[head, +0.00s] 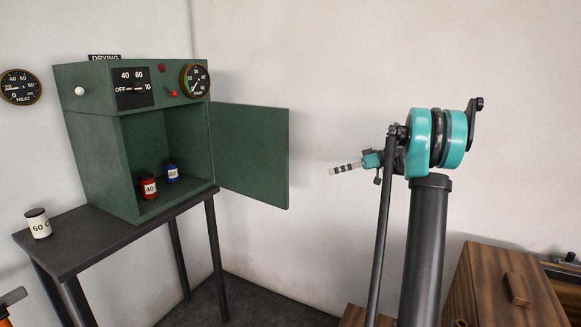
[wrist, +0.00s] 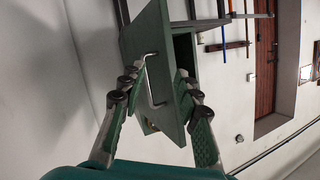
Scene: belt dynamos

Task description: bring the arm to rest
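My gripper (head: 345,168) is held up in the air in the head view, to the right of the green cabinet's open door (head: 250,155), with a gap between them. My arm is raised and folded, with teal joints and dark links. In the wrist view my gripper (wrist: 160,70) has its two fingers spread apart with nothing held between them. Beyond the fingers the green door (wrist: 165,80) shows with its bent metal handle (wrist: 152,82). The handle shows between the fingers and looks clear of them.
The green cabinet (head: 88,150) stands on a dark table (head: 85,245). A white jar (head: 38,223) stands on the table's left. A wooden box (head: 490,285) is at lower right. A brown door (wrist: 268,70) is farther off.

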